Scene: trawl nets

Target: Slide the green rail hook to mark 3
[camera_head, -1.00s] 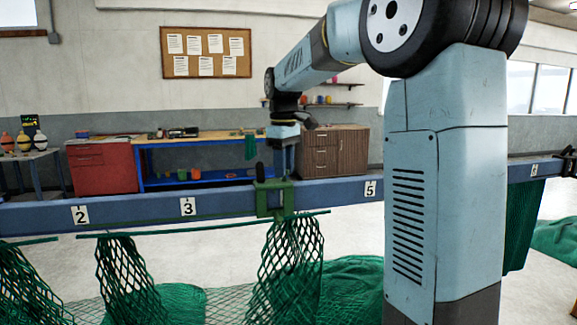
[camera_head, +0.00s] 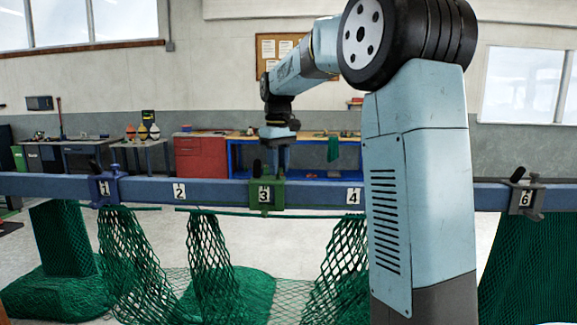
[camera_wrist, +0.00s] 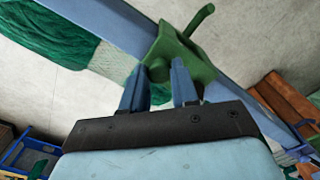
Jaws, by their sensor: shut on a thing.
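The green rail hook (camera_head: 279,196) sits on the blue rail (camera_head: 225,192) at the number plate 3 (camera_head: 264,195), which shows framed by the hook's body. My gripper (camera_head: 277,168) reaches down to the top of the hook from behind the rail. In the wrist view, both blue fingers of my gripper (camera_wrist: 160,82) are shut on the green hook (camera_wrist: 190,57), whose curved arm points up and away. The exact contact is partly hidden by the fingers.
A blue-purple hook (camera_head: 104,188) sits at mark 1 and a grey hook (camera_head: 525,198) at mark 6. Plates 2 (camera_head: 179,191) and 4 (camera_head: 354,196) are uncovered. Green nets (camera_head: 215,270) hang below the rail. Benches and a red cabinet (camera_head: 201,157) stand behind.

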